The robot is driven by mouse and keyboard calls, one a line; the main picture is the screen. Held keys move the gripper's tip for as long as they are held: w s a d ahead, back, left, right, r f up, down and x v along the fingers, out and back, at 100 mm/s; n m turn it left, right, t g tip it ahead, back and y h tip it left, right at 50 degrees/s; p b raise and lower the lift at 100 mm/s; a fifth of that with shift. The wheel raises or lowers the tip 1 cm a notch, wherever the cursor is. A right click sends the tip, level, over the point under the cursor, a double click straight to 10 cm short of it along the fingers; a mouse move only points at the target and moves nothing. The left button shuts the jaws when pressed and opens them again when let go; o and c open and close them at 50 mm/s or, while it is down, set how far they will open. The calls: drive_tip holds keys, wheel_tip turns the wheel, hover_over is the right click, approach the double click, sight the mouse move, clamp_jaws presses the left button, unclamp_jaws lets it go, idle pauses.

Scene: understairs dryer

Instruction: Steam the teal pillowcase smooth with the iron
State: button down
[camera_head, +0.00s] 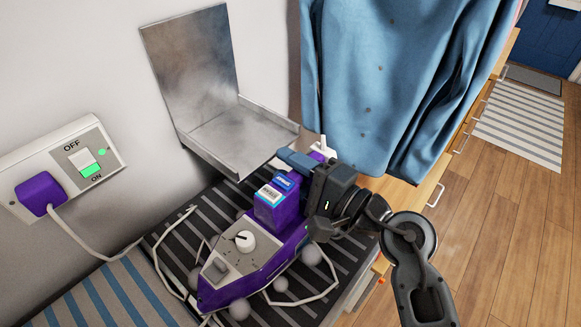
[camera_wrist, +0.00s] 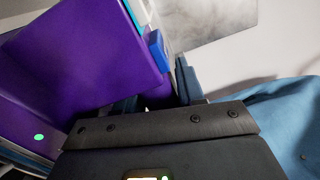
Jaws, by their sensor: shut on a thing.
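A purple and grey steam appliance (camera_head: 240,262) with a white dial and a blue-labelled block stands on the dark striped mat. My gripper (camera_head: 298,160) is at its back right end, shut on a purple piece with a white top (camera_head: 321,147), seemingly the iron; my gripper hides most of it. In the wrist view, a purple bit (camera_wrist: 160,94) shows between the blue fingertips (camera_wrist: 158,88), beside the large purple body (camera_wrist: 75,55). A blue cloth (camera_head: 395,80) with folds and dark spots hangs behind my gripper; I cannot tell whether it is the teal pillowcase.
A metal tray with an upright back (camera_head: 190,65) stands behind the appliance. A wall switch (camera_head: 88,160) shows a green ON end, with a purple plug (camera_head: 40,193) and white cord. Grey balls (camera_head: 311,254) and a looped white line surround the appliance.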

drive_tip(key=c, duration=0.7)
unclamp_jaws()
drive_tip(key=shift+o, duration=0.5)
drive_tip(key=shift+f, duration=0.2)
drive_tip(key=shift+b+v, duration=0.75)
drive_tip(key=shift+v, duration=3.2)
drive_tip(key=s+d+f+n+t+h, duration=0.1)
drive_tip(key=s+d+n+h, duration=0.2)
drive_tip(key=s, duration=0.8)
drive_tip(key=s+d+f+n+t+h, duration=0.1)
drive_tip(key=s+d+n+h, duration=0.2)
drive_tip(key=s+d+h, duration=0.3)
drive_tip(key=s+d+f+n+t+h, duration=0.1)
drive_tip(key=s+d+n+h, duration=0.3)
drive_tip(key=s, duration=1.2)
drive_tip(key=d+t+h, duration=0.1)
drive_tip(key=d, duration=0.3)
drive_tip(key=shift+s, duration=0.3)
